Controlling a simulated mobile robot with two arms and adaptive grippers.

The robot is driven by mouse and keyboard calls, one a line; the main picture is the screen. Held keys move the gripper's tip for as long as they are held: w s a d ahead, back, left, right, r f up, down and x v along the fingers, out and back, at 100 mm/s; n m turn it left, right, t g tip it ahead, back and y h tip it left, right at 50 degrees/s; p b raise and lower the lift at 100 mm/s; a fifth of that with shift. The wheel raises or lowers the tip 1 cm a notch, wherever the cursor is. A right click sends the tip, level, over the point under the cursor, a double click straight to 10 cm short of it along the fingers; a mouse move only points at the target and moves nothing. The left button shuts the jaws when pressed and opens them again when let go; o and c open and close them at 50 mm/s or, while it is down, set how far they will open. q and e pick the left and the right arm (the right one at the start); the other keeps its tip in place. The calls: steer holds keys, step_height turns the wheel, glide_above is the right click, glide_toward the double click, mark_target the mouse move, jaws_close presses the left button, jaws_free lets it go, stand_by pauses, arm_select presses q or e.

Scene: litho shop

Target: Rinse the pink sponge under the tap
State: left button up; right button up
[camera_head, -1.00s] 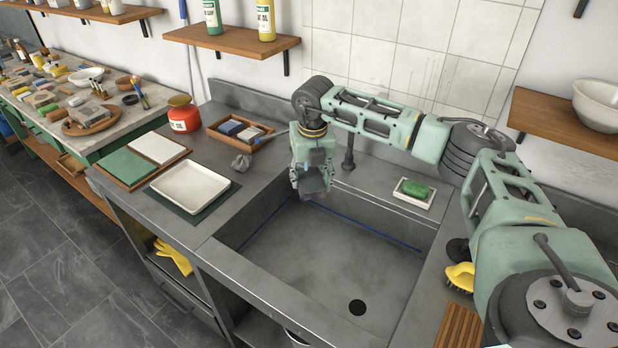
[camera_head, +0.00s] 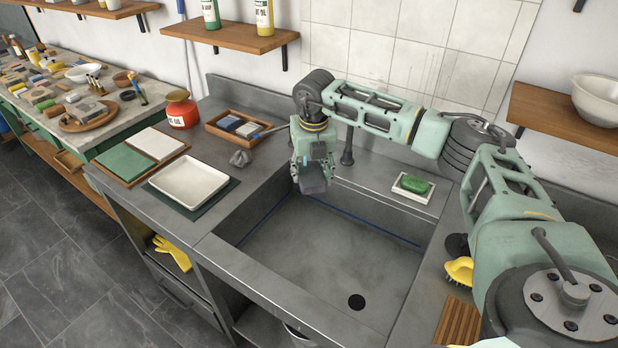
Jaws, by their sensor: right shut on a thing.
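My right gripper (camera_head: 313,168) points down over the back left corner of the sink (camera_head: 330,255). It is shut on a dull, pinkish-grey block (camera_head: 314,182), which looks like the pink sponge. The gripper hides part of it. The block hangs above the sink floor. The dark tap post (camera_head: 347,150) stands behind the sink, just right of the gripper; its upper part is hidden by my right arm. I see no water running. My left gripper is not in view.
A green soap bar (camera_head: 413,184) lies in a white dish on the right back rim. A yellow brush (camera_head: 459,270) is right of the sink. Left are a white tray (camera_head: 188,205), a wooden caddy (camera_head: 262,137) and a red jar (camera_head: 182,115). The sink floor is clear.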

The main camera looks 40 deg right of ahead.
steer(key=shift+a, duration=0.35)
steer(key=shift+d, duration=0.15)
steer(key=shift+d, duration=0.4)
steer(key=shift+a, duration=0.15)
steer(key=shift+a+f, duration=0.1)
steer(key=shift+a, duration=0.2)
steer(key=shift+a, duration=0.1)
steer(key=shift+s+a, duration=0.15)
steer(key=shift+s, duration=1.2)
steer(key=shift+s+a, duration=0.2)
steer(key=shift+s, duration=1.1)
steer(key=shift+s+a, duration=0.15)
steer(key=shift+s, duration=1.15)
